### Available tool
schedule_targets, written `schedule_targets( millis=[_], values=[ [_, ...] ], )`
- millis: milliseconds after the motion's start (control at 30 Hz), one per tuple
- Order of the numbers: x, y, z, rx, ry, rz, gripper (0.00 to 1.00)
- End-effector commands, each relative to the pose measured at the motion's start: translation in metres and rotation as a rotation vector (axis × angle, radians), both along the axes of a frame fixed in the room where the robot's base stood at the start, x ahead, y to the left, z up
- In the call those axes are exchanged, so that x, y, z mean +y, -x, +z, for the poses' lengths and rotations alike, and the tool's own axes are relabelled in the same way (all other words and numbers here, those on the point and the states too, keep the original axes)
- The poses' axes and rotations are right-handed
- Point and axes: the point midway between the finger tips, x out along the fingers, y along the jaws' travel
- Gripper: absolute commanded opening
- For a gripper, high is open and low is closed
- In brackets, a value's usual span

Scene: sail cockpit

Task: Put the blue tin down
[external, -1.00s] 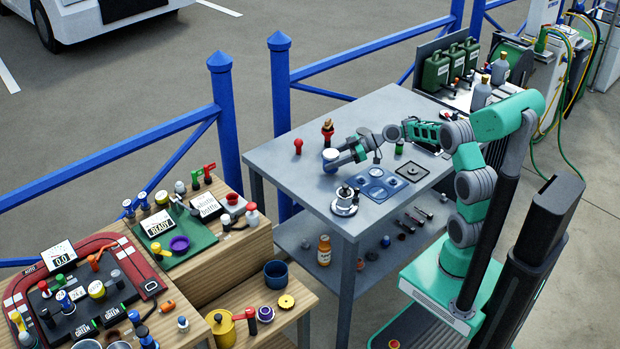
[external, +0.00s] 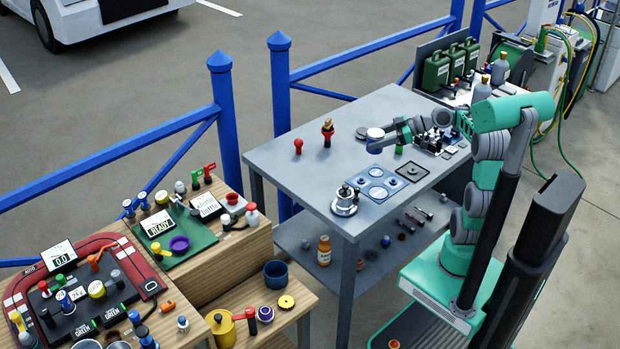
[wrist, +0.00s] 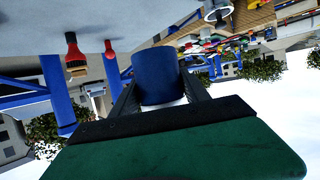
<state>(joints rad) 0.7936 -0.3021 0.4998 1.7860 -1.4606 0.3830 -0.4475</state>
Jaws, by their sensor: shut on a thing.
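The blue tin (external: 375,142) has a pale top in the external view and is between the jaws of my gripper (external: 384,139), over the grey metal table. In the wrist view, the blue tin (wrist: 158,76) fills the space between the two dark fingers of my gripper (wrist: 160,92). My gripper is shut on the tin. The external view does not clearly show the gap between the tin's underside and the table.
The table's left part is mostly bare.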

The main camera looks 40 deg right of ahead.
Motion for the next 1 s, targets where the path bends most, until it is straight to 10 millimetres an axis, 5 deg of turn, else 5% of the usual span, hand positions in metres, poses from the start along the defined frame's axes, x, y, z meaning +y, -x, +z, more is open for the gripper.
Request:
schedule_targets(
  millis=[300, 533, 733, 1000],
  values=[
    [-0.090, 0.021, 0.030, 0.000, 0.000, -0.246, 0.07],
    [-0.135, 0.053, 0.034, -0.002, 0.001, -0.425, 0.07],
    [-0.141, 0.075, 0.021, -0.001, 0.000, -0.505, 0.07],
    [-0.111, 0.082, -0.015, -0.001, 0.000, -0.453, 0.07]
  ],
)
